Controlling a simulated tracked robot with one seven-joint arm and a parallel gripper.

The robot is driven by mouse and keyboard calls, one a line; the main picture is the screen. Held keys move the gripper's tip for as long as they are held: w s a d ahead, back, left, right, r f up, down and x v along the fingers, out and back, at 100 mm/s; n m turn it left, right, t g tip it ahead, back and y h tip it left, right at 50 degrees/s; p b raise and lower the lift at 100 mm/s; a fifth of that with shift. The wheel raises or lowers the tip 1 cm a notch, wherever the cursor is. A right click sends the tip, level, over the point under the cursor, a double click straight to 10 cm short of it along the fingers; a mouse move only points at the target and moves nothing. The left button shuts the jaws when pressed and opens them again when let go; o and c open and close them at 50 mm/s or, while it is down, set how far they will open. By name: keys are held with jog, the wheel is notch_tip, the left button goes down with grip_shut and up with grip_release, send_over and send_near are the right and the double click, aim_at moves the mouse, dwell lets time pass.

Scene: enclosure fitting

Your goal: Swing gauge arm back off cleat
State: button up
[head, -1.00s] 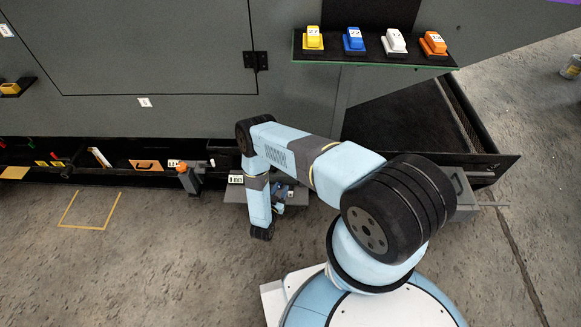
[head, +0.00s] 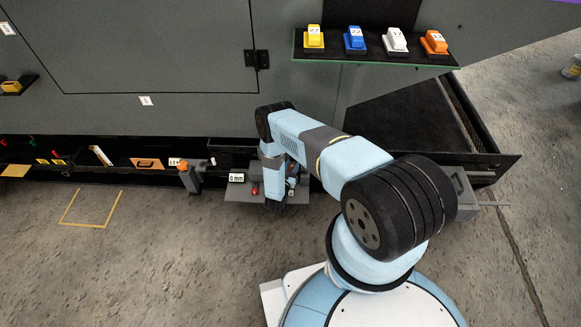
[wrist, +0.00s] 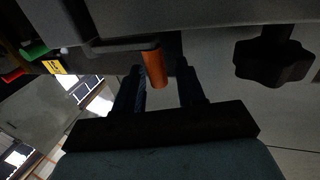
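In the wrist view an orange cylindrical grip (wrist: 154,68) hangs from a dark bar, between the two dark fingers of my gripper (wrist: 163,88). The fingers are spread, with a gap visible on the right of the grip; I cannot tell if the left finger touches it. In the head view my wrist hangs over a low grey plate (head: 238,194) and hides part of it; my fingertips are not clear there. I cannot make out the gauge arm or the cleat for certain.
A black lobed knob (wrist: 274,61) is right of the fingers. A grey post with an orange top (head: 184,167) stands left of the plate. A shelf (head: 350,60) with coloured blocks is above.

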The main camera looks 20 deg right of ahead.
jog(key=shift+w+d, duration=0.15)
jog(key=shift+w, duration=0.05)
jog(key=shift+c, duration=0.5)
jog(key=c, duration=0.6)
grip_shut()
jog(key=shift+a, duration=0.2)
